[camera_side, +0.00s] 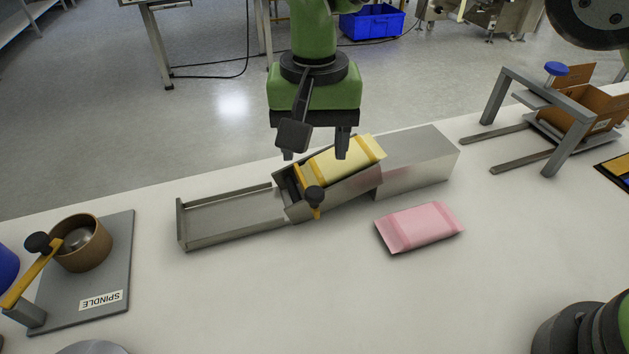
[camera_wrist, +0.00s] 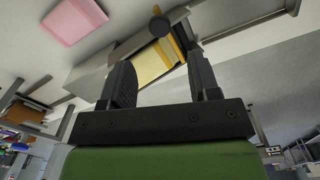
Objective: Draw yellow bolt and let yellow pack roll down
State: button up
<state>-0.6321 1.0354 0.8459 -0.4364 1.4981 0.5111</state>
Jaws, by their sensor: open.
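The yellow pack (camera_side: 341,161) lies tilted on the sloped metal chute (camera_side: 350,190), its lower end toward the left; it also shows in the wrist view (camera_wrist: 153,64). The yellow bolt (camera_side: 317,211), with a dark round knob (camera_side: 314,195), stands at the chute's near side by the pack's lower end. The knob also shows in the wrist view (camera_wrist: 159,26). My gripper (camera_side: 315,153) is open and empty, pointing down above and behind the yellow pack. In the wrist view its fingers (camera_wrist: 163,80) are spread, with the pack beyond them. Contact with the pack cannot be told.
A shallow metal tray (camera_side: 235,218) lies empty at the chute's lower left end. A pink pack (camera_side: 420,226) lies on the table in front of the chute. A spindle plate (camera_side: 95,275) stands at the left, a metal frame with a cardboard box (camera_side: 590,105) at the right.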

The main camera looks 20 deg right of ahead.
aim_at(314, 191)
notch_tip(314, 191, down, 8)
jog(key=shift+r, duration=0.1)
